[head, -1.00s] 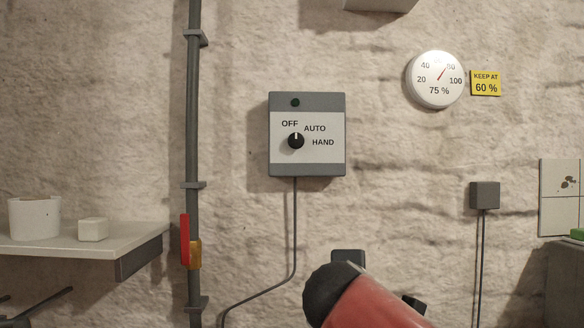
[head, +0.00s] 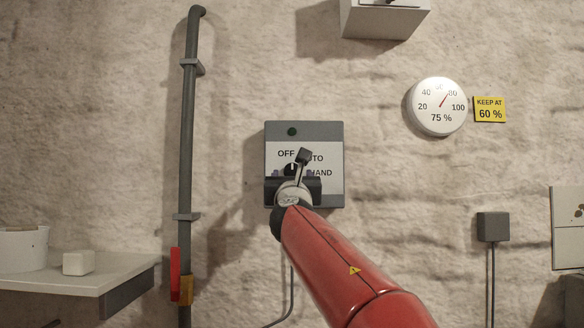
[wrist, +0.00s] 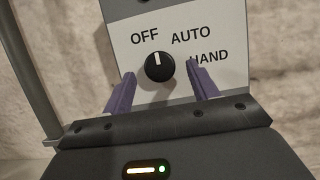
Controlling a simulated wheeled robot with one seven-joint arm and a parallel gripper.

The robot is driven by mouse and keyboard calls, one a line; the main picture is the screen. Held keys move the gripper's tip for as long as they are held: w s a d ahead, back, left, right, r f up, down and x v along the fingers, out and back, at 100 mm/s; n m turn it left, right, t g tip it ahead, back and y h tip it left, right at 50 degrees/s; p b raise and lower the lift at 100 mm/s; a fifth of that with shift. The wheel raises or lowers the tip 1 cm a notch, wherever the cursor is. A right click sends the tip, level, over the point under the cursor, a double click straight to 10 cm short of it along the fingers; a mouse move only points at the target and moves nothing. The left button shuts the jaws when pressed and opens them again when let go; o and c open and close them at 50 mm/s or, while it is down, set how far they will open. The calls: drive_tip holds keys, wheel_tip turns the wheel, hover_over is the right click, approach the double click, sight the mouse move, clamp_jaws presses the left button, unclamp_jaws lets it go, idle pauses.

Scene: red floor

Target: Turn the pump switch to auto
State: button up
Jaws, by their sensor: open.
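The pump switch box (head: 333,155) is a grey box with a white label plate on the stone wall. OFF, AUTO and HAND are printed around its black knob (head: 291,169). In the wrist view the knob (wrist: 159,67) has a white mark pointing nearly straight up, on the OFF side. My gripper (head: 292,174) is in front of the box and partly hides the knob and labels. In the wrist view the purple fingers of my gripper (wrist: 161,79) are open, one to each side and slightly below the knob, with gaps visible.
A grey pipe (head: 187,130) with a red-handled valve (head: 175,275) runs down the wall at left. A shelf (head: 110,268) juts out at lower left. A round gauge (head: 437,118) and yellow sign (head: 490,109) are at upper right.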

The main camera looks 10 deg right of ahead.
sight(292, 172)
drive_tip(key=shift+p+x, duration=0.35)
drive_tip(key=shift+x, duration=0.8)
drive_tip(key=c, duration=1)
drive_tip(key=shift+a+m, duration=0.1)
drive_tip(key=shift+m, duration=0.4)
drive_tip(key=m+h, duration=0.1)
drive_tip(key=m, duration=0.1)
drive_tip(key=m+g+h, duration=0.1)
drive_tip(key=m+h, duration=0.1)
drive_tip(key=m, duration=0.1)
drive_tip(key=shift+a, duration=0.15)
drive_tip(key=shift+r+m+g+h+p, duration=0.1)
drive_tip(key=shift+m+g+h+p, duration=0.45)
drive_tip(key=shift+m, duration=1.05)
drive_tip(key=shift+m+g+h+p, duration=0.4)
drive_tip(key=shift+m+g+h, duration=0.2)
drive_tip(key=shift+m, duration=1)
drive_tip(key=shift+h, duration=0.25)
